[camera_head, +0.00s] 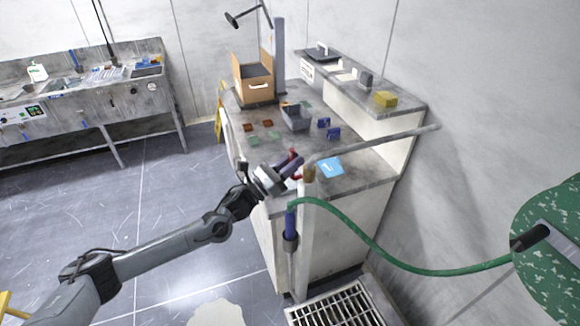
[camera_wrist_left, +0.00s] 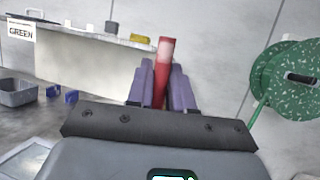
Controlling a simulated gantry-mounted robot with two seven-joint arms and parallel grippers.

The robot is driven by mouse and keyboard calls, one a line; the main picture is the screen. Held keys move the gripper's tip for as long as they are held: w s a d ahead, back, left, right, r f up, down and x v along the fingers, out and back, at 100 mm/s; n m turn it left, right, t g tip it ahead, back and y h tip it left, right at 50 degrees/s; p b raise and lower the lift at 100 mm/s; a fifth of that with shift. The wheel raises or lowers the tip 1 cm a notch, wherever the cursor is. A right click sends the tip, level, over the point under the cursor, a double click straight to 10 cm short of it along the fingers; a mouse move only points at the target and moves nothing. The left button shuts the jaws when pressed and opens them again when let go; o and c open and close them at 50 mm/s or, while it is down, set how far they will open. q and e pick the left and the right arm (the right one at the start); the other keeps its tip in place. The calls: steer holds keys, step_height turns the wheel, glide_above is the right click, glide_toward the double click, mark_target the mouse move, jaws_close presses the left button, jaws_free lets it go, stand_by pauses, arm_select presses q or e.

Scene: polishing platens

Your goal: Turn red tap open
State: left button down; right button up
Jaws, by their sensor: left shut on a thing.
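The red tap handle (camera_wrist_left: 164,62) stands upright between the purple fingers of my left gripper (camera_wrist_left: 162,85) in the left wrist view. The fingers are closed on it from both sides, and its top sticks out above them. In the head view my left gripper (camera_head: 292,165) reaches in from the left to the tap, beside a brass fitting (camera_head: 309,173) and a grey pipe. Only small red parts of the tap (camera_head: 296,177) show there; the rest is hidden by the gripper. My right gripper is not in view.
A green hose (camera_head: 400,262) runs from a blue nozzle (camera_head: 290,222) by the post to a green reel (camera_head: 552,245) at right. The bench behind holds a grey bin (camera_head: 296,120), a cardboard box (camera_head: 253,82) and a blue sheet (camera_head: 330,168). A floor grate (camera_head: 335,310) lies below.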

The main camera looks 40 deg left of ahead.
arm_select(q)
steer(key=shift+s+d+r+m+h, duration=0.2)
steer(key=shift+m+h, duration=0.2)
steer(key=shift+m, duration=0.2)
steer(key=c, duration=1.1)
jaws_free()
steer(key=shift+f, duration=0.1)
steer(key=shift+f+b, duration=0.1)
steer(key=shift+b, duration=0.2)
steer(key=shift+s+a+f, duration=0.1)
steer(key=shift+s, duration=0.1)
steer(key=v, duration=1)
steer(key=shift+b, duration=0.3)
steer(key=shift+s+a, duration=0.1)
steer(key=shift+s, duration=0.05)
